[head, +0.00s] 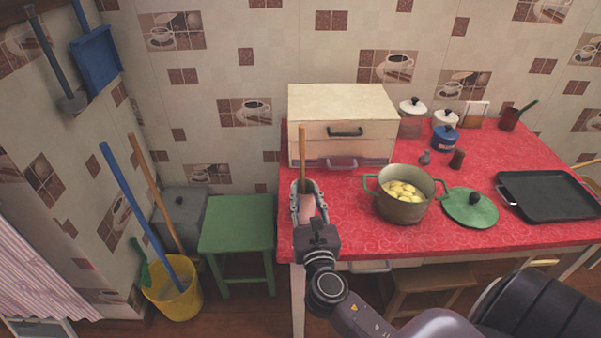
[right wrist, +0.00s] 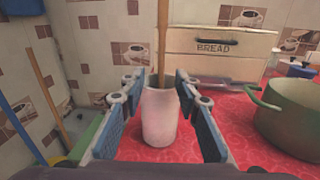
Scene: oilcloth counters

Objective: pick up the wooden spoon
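The wooden spoon (head: 302,152) stands upright in a pale pinkish-white cup (head: 306,208) on the red table. Its long handle (right wrist: 162,45) shows above the cup (right wrist: 161,118) in the right wrist view; its lower end is hidden inside. My right gripper (head: 307,187) is open at the table's left front corner. In the right wrist view its two fingers (right wrist: 160,88) are spread to either side of the cup and spoon, with a visible gap on each side. My left gripper is not in view.
A white bread box (head: 345,108) stands behind the cup. A green pot (head: 402,208) with yellow contents is to the right, then a green lid (head: 470,208) and a black tray (head: 548,196). A green stool (head: 237,225) and yellow bucket (head: 174,295) stand left of the table (head: 350,236).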

